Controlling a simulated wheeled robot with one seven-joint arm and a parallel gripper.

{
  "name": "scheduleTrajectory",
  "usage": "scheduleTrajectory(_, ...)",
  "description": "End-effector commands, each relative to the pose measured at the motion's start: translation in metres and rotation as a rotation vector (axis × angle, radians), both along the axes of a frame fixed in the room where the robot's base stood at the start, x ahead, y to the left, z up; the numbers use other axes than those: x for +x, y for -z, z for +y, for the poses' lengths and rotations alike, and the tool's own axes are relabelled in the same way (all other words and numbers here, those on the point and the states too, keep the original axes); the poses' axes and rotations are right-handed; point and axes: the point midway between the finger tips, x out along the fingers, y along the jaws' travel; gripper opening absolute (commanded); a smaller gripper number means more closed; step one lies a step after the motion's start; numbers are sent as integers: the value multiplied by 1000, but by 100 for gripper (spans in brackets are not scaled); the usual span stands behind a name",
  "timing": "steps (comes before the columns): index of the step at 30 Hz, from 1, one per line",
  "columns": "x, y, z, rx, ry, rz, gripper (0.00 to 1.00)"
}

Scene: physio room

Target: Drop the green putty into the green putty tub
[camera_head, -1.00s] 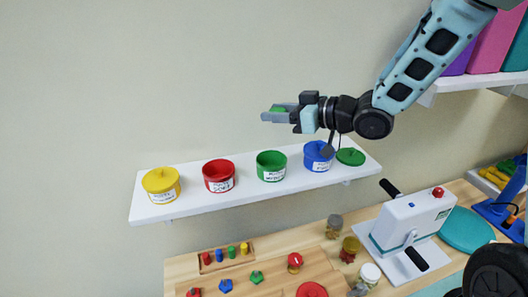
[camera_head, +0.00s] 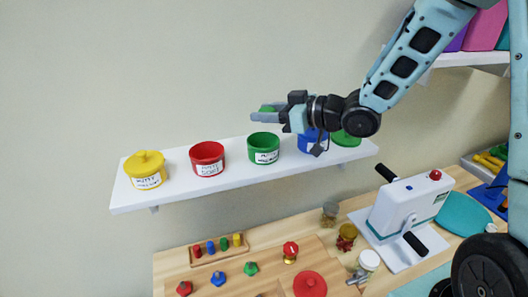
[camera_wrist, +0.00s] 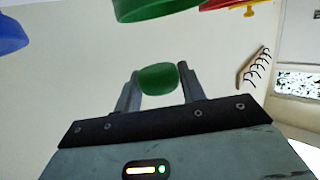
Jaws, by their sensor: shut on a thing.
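My gripper (camera_head: 268,116) is shut on the green putty (camera_head: 267,108), a small rounded lump that shows between the fingers in the wrist view (camera_wrist: 158,79). In the head view the gripper appears above the open green putty tub (camera_head: 264,149) on the white shelf. In the wrist view the tub (camera_wrist: 155,8) is at the top edge, apart from the putty and partly cut off. The tub's green lid (camera_head: 346,139) lies on the shelf at the right, partly behind my arm.
A lidded yellow tub (camera_head: 146,172), an open red tub (camera_head: 208,159) and a blue tub (camera_head: 310,141) stand on the same shelf (camera_head: 235,179). My gripper partly covers the blue tub. Below, a wooden table holds pegs, knobs, jars and a white device (camera_head: 405,212).

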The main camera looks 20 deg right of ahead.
Motion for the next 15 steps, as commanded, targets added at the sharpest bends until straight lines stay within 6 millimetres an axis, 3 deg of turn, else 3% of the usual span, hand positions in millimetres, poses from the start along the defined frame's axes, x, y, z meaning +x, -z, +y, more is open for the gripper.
scheduleTrajectory(2,0,-1,0,0,0,0,17)
scheduleTrajectory(3,0,-1,0,0,0,0,46)
scheduleTrajectory(5,0,-1,0,0,0,0,62)
scheduleTrajectory(15,-1,-1,-2,0,1,0,65)
